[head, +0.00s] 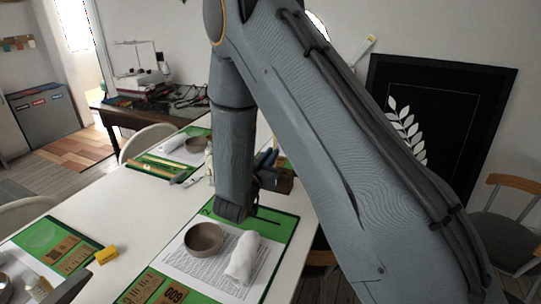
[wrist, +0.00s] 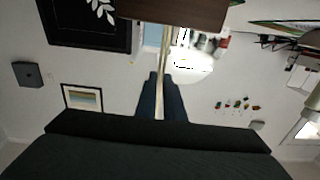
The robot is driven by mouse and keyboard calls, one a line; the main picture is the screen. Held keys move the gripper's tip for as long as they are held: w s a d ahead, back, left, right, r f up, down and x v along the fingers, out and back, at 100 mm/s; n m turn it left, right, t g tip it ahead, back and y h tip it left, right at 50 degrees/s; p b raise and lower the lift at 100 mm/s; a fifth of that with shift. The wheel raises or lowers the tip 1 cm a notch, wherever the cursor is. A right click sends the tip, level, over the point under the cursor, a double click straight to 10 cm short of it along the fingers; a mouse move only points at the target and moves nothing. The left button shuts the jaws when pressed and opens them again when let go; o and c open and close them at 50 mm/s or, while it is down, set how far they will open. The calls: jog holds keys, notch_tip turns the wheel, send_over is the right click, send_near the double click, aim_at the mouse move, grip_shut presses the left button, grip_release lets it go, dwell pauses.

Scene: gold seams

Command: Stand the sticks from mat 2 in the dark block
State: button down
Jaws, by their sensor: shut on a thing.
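In the wrist view a thin pale stick (wrist: 162,60) stands between the dark blue fingers of my gripper (wrist: 160,92), which are shut on it. It runs from the fingers toward the dark block (wrist: 180,13) at the top edge; whether its end is in a hole I cannot tell. In the head view the dark block (head: 284,184) is partly hidden behind my arm, and my gripper (head: 265,158) shows as dark blue fingers above it. The near green mat (head: 287,225), seemingly marked 2, holds a thin dark rod (head: 264,220). My arm hides part of this mat.
On the near mat are a brown bowl (head: 204,239), a rolled white cloth (head: 242,258) and cards. Another mat (head: 200,131) farther back has a bowl and tan strips. A left mat (head: 35,232) lies near a yellow block (head: 106,255).

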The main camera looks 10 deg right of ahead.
jog(key=c, duration=1.8)
grip_release()
jog(key=p+v, duration=0.2)
jog(key=v, duration=0.7)
jog(key=shift+r+p, duration=0.2)
jog(key=shift+p, duration=0.2)
notch_tip(320, 180, up, 6)
jog(key=p, duration=0.4)
jog(key=shift+f, duration=0.1)
